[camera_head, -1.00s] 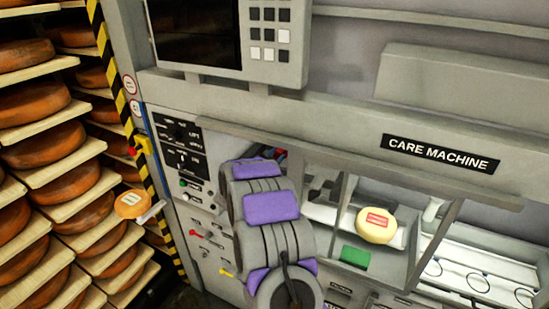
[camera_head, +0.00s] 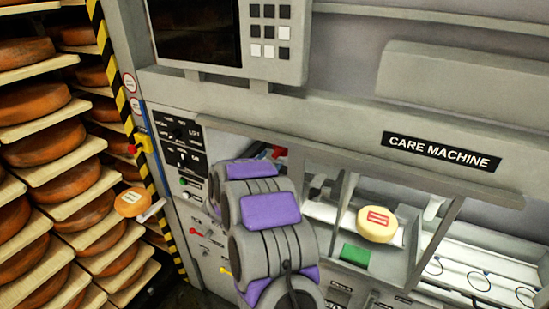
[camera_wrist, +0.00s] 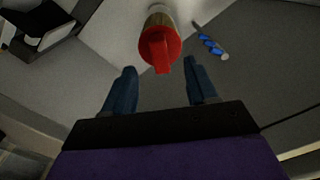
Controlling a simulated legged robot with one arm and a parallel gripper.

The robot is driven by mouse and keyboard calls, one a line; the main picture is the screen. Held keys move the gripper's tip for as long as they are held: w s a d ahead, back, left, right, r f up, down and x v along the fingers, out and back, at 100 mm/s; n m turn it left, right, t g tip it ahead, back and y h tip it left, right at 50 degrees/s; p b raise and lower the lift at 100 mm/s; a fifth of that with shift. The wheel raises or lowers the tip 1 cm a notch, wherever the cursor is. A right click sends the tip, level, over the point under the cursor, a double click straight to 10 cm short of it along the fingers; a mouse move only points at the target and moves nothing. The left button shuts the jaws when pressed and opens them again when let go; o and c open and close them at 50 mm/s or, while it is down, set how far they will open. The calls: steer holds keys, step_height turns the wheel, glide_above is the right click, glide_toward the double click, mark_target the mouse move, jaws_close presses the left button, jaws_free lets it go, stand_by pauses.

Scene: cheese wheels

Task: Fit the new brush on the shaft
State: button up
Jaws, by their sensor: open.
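My gripper (camera_wrist: 160,82) is open and empty in the wrist view, its two dark blue fingers apart. Just beyond the fingertips is a red cap with a raised grip bar (camera_wrist: 158,50), on the end of a tan-brown cylinder (camera_wrist: 158,20). I cannot tell whether this cylinder is the brush, or whether a shaft is inside it. The cap is apart from the fingers. In the head view a small red part (camera_head: 280,152) shows behind my arm inside the machine. My gripper is hidden there behind my purple-padded arm.
The care machine (camera_head: 345,130) has a frame bar above its open bay. A yellow wheel with a red label (camera_head: 377,224) and a green block (camera_head: 355,254) are right of my arm. A blue-and-white rod (camera_wrist: 212,44) lies right of the cap. Cheese shelves (camera_head: 60,170) stand left.

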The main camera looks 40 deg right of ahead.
steer(key=v, duration=1.2)
steer(key=shift+b, duration=0.3)
